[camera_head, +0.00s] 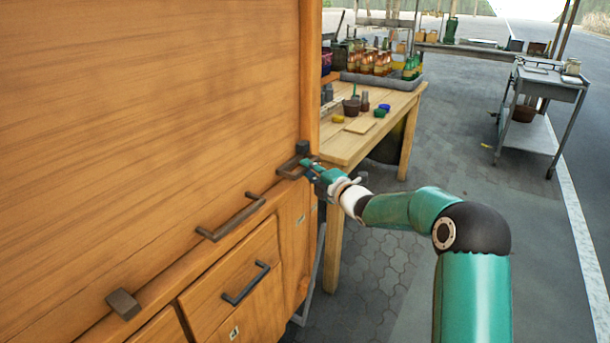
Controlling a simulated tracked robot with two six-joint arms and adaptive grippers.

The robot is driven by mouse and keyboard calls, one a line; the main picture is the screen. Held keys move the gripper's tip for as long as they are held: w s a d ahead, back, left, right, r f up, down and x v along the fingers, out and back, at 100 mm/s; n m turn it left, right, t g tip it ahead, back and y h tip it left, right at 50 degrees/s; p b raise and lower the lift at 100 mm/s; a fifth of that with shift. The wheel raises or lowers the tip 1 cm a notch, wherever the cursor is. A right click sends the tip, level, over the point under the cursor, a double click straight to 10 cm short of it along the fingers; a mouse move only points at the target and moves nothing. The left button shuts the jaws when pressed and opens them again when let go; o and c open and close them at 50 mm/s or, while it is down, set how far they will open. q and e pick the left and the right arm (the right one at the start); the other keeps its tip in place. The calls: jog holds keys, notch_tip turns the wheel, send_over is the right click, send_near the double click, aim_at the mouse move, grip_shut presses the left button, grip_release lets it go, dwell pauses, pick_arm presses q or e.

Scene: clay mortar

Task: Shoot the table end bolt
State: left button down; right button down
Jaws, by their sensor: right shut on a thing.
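The wooden cabinet front fills the left of the head view. A dark bolt (291,167) is mounted near its right edge, at the end beside the wooden table. My left gripper is not in view.
A dark bar handle (231,217) and a dark block (123,304) sit along the cabinet ledge, with a drawer handle (246,283) below. The wooden table (352,148) with pots and bottles stands behind. A grey cart (545,82) stands far right. Paving between is clear.

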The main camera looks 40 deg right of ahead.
jog(key=c, duration=1.1)
grip_release()
jog(key=shift+w+d+f, duration=0.1)
jog(key=shift+d+f, duration=0.05)
jog(key=shift+d, duration=0.15)
jog(key=shift+a, duration=0.1)
jog(key=s, duration=1.2)
